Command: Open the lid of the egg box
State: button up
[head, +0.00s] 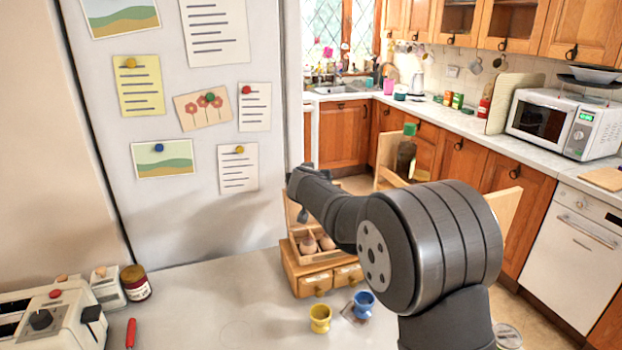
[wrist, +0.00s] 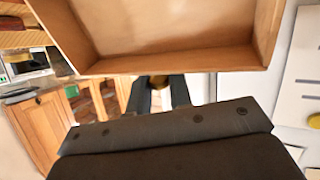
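The wooden egg box (head: 290,268) stands on the pale counter, with brown eggs (head: 318,242) in its upper part and two small drawers below. Its lid (head: 293,213) stands raised at the back, and the open inside is visible. In the wrist view the hollow underside of the lid (wrist: 170,30) fills the top. My gripper (head: 303,214) is at the lid's upper edge, partly hidden by my own arm. In the wrist view its two fingers (wrist: 160,95) flank a small brass-coloured knob (wrist: 158,81) at the lid's edge, with no clear gap, and look shut on it.
A yellow egg cup (head: 320,318) and a blue egg cup (head: 363,304) stand in front of the box. A toaster (head: 55,318), a jar (head: 135,283) and a red-handled tool (head: 131,333) are at the left. The fridge side (head: 200,215) rises behind. The counter's middle is clear.

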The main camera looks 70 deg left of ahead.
jog(key=shift+d+r, duration=0.1)
jog(key=shift+d, duration=0.05)
jog(key=shift+s+d+r, duration=0.1)
jog(key=shift+d+r, duration=0.15)
jog(key=shift+d, duration=0.3)
jog(key=shift+d+r, duration=0.25)
jog(key=shift+d, duration=0.3)
jog(key=o, duration=0.6)
jog(key=v, duration=1.7)
jog(key=shift+s+d+r, duration=0.1)
jog(key=shift+r, duration=0.05)
